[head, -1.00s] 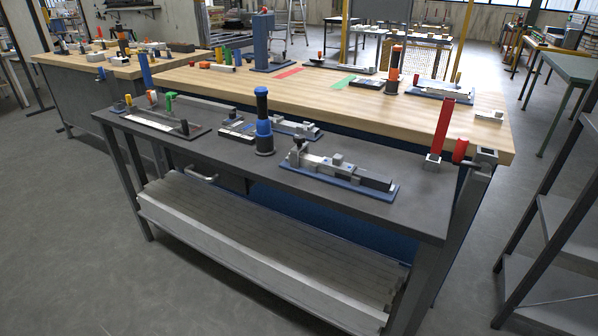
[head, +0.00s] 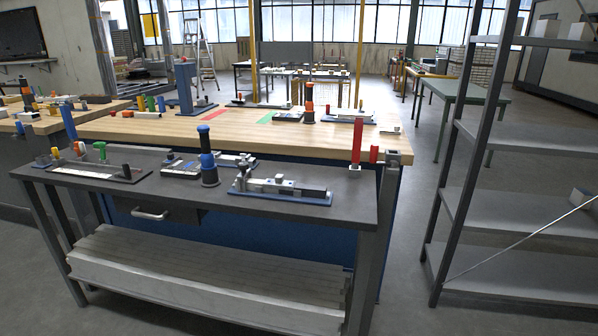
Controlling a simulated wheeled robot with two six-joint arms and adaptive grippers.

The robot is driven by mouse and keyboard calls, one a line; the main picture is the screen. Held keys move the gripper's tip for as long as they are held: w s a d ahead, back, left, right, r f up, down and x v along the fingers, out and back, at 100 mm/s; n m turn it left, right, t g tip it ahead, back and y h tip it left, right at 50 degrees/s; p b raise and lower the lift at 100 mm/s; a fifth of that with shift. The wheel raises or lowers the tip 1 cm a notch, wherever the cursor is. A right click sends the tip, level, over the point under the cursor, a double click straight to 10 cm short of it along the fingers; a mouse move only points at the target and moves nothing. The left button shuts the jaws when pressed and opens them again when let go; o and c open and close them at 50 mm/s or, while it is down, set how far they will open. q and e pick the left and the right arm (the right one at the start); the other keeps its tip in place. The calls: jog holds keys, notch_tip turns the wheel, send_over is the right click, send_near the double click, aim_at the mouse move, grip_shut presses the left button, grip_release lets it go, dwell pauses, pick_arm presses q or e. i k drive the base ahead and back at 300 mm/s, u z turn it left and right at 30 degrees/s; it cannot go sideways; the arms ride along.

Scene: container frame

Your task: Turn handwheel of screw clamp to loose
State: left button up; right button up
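A grey clamp-like device on a blue base plate (head: 281,190) lies on the right half of the dark front bench (head: 225,207). It has a raised dark part at its left end and a long jaw or slide. A smaller similar device (head: 232,160) lies behind it. I cannot tell which thing is the screw clamp, and no handwheel can be made out at this size. Neither of my grippers is in view.
A blue-and-black upright tool (head: 209,165) stands left of the device. A red upright bar (head: 356,143) stands at the bench's right end. A wooden-topped bench (head: 190,125) is behind. A grey shelf rack (head: 500,215) stands right, with open floor between.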

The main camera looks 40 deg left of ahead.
aim_at(243, 167)
jog(key=i, duration=0.55)
jog(key=u, duration=1.1)
jog(key=i, duration=0.65)
jog(key=u, duration=0.65)
